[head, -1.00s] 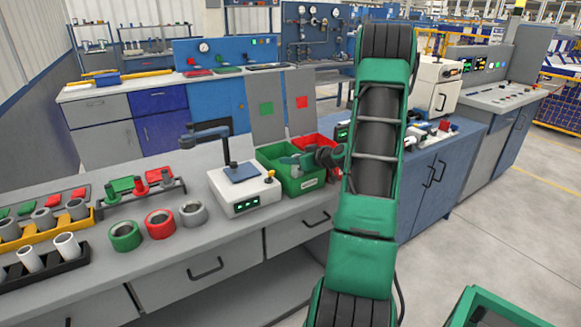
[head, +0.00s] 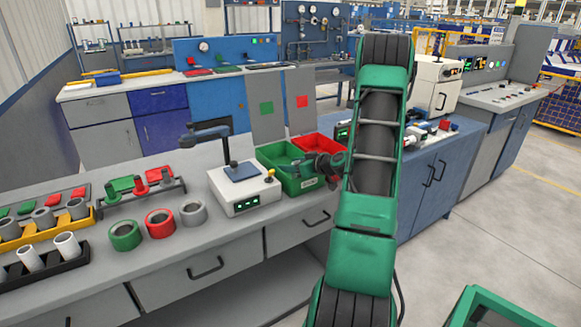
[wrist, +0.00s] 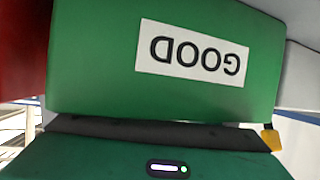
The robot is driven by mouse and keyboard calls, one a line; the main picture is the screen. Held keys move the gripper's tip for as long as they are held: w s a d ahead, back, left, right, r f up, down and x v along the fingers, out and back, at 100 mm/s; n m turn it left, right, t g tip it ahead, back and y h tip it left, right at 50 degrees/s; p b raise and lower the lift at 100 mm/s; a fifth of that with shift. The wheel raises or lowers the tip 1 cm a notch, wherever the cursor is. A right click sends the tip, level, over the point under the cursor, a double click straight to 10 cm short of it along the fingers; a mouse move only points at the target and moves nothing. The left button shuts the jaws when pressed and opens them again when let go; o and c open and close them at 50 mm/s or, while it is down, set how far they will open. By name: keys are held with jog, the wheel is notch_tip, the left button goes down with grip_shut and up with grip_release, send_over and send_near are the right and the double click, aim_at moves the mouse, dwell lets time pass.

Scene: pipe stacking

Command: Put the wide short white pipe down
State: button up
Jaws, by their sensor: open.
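My gripper (head: 296,166) is open at the green bin (head: 300,187), by its right side, partly hidden by my own arm. In the wrist view the bin's green wall (wrist: 90,75) fills most of the picture, with an upside-down "GOOD" label (wrist: 192,53). No pipe shows between the fingers; the fingertips are hard to make out. I cannot see a wide short white pipe in or under the gripper, and the bin's inside is mostly hidden.
A red bin (head: 318,143) adjoins the green one behind. A white device (head: 244,198) with a dark post stands left of it. Grey, red and green rings (head: 159,223) lie on the bench. A yellow rack (head: 40,236) holds grey pipes. The bench front is clear.

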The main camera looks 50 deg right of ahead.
jog(key=v, duration=1.2)
dwell(0.3)
